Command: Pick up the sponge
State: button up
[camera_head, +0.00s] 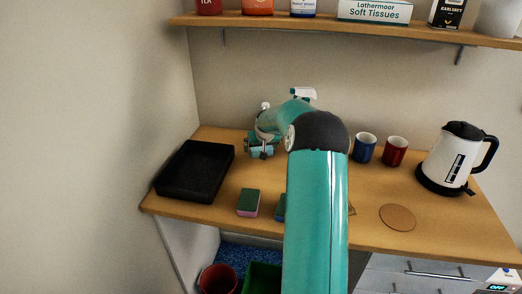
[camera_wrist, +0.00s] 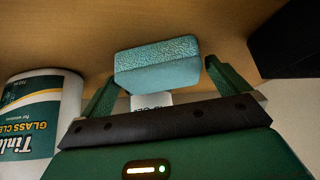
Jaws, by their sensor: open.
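A light blue-teal sponge (camera_wrist: 157,73) with a rough face lies at the fingertips in the wrist view, where the picture looks upside down. My gripper (camera_wrist: 160,84) is open, with one green finger on either side of the sponge. Small gaps seem to show; I cannot tell whether either finger touches it. In the head view my gripper (camera_head: 262,146) is low over the back of the counter, right of the black tray. A pink-and-green sponge (camera_head: 248,203) lies nearer the front. A blue-green block (camera_head: 281,208) beside it is partly hidden by my arm.
The black tray (camera_head: 194,171) is at the counter's left. A glass cleaner bottle (camera_wrist: 41,115) stands close to my gripper. Blue (camera_head: 364,149) and red (camera_head: 396,152) mugs, a kettle (camera_head: 449,158) and a round coaster (camera_head: 398,217) are right of my arm. A shelf (camera_head: 340,25) hangs above.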

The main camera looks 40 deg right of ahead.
jog(key=c, duration=1)
jog(key=shift+o, duration=0.2)
jog(key=shift+r, duration=0.15)
jog(key=shift+r, duration=0.55)
notch_tip(320, 180, up, 2)
jog(key=shift+r, duration=0.1)
jog(key=s+a+r, duration=0.8)
jog(key=s+r, duration=0.1)
jog(key=s, duration=0.2)
jog(key=shift+s+r, duration=0.25)
jog(key=shift+s, duration=0.05)
